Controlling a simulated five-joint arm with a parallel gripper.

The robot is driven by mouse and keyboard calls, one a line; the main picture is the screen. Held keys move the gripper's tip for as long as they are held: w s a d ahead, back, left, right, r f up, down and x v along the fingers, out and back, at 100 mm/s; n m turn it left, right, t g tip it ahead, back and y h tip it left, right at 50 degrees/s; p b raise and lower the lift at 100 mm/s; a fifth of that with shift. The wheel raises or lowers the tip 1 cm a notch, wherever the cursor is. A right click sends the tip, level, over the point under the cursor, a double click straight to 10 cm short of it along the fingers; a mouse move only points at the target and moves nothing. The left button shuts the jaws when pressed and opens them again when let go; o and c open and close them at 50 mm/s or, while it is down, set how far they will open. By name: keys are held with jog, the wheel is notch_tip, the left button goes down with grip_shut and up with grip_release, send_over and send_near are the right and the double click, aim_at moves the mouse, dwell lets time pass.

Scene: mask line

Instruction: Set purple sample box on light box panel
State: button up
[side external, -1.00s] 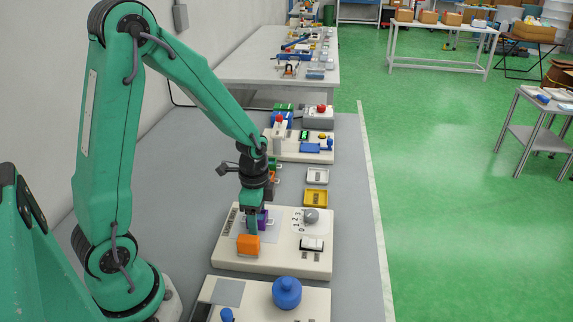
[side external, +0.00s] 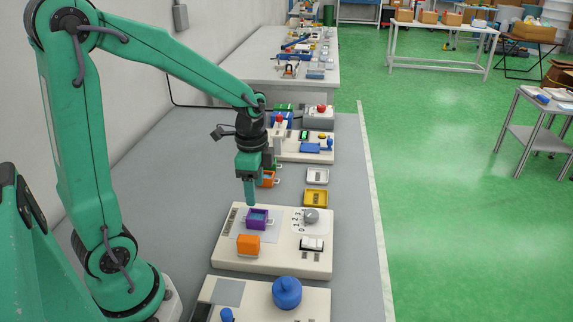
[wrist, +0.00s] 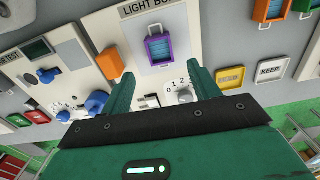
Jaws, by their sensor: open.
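The purple sample box (side external: 257,217) sits upright on the light box panel (side external: 240,239), a pale square on the cream station labelled LIGHT BOX. In the wrist view the box (wrist: 159,47) shows a bluish inside and a handle, and the panel (wrist: 177,63) is visible around it. My gripper (side external: 255,190) is open and empty, above and behind the box and apart from it. In the wrist view my gripper's two fingers (wrist: 162,88) stand spread below the box with nothing between them.
An orange block (side external: 248,244) stands on the station's near edge. A dial (side external: 310,215) and a rocker switch (side external: 312,243) are at its right. Yellow (side external: 316,197) and white (side external: 317,175) trays lie behind. An orange box (side external: 267,179) is close behind my gripper.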

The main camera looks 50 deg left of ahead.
notch_tip(320, 180, up, 3)
jog(key=shift+f, duration=0.1)
dwell(0.7)
jog(key=s+d+r+n+t, duration=0.5)
jog(key=s+r+n, duration=0.3)
jog(key=s+n, duration=0.1)
jog(key=shift+s+d+r+t, duration=0.15)
jog(key=shift+s+r+t, duration=0.2)
jog(key=shift+s, duration=0.4)
